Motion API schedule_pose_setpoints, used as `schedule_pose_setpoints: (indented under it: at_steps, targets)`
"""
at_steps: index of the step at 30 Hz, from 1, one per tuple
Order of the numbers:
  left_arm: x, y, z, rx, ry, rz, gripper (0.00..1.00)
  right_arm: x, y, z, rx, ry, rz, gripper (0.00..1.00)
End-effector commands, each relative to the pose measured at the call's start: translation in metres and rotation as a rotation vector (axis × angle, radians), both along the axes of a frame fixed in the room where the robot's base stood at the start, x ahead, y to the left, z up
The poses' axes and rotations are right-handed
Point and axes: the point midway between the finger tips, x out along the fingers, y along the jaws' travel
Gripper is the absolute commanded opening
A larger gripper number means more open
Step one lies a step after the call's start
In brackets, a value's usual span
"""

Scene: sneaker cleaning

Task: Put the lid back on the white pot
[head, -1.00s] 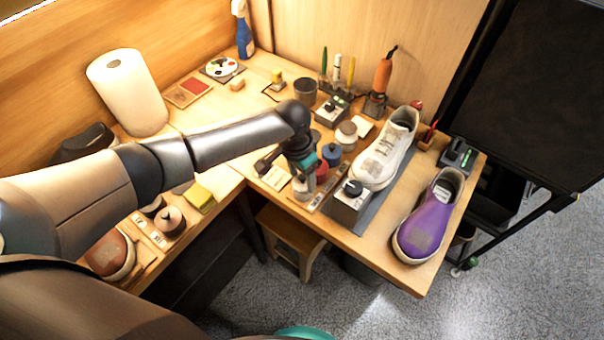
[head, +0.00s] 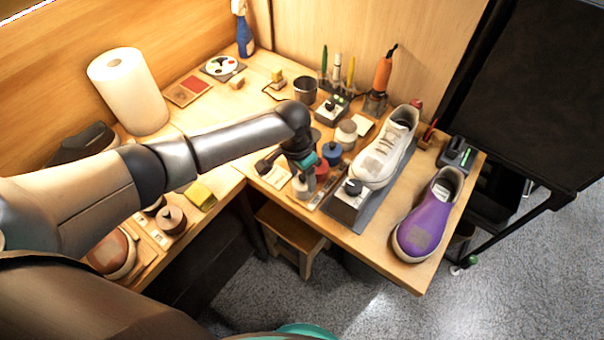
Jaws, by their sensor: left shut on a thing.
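The white pot (head: 301,189) stands on the table near its inner front edge, in the row of small pots. My left gripper (head: 305,172) points down right above it, shut on the pot's lid. The lid is mostly hidden by the fingers and too small to make out. I cannot tell whether it touches the pot's rim. A red pot (head: 322,171) and a blue pot (head: 333,154) stand just behind and to the right of the gripper. My right gripper is not in view.
A grey mat (head: 377,206) with a white sneaker (head: 386,150) lies right of the pots, with a dark-knobbed box (head: 349,203) at its front. A purple sneaker (head: 428,216) stands farther right.

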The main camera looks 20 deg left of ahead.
Motion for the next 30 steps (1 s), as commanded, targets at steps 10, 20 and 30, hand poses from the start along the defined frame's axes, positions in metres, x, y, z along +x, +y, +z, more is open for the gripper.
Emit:
schedule_pose_setpoints:
  at_steps: [10, 20, 30]
  targets:
    - [0.0000, -0.0002, 0.0006, -0.001, 0.001, 0.001, 0.15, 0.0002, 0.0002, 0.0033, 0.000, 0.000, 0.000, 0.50]
    - [0.0004, 0.0000, 0.0000, 0.000, 0.000, 0.000, 0.15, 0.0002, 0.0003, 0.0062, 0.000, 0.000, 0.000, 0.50]
    - [0.0003, 0.0001, -0.0001, 0.000, 0.000, 0.000, 0.76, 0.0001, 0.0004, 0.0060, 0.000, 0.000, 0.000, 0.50]
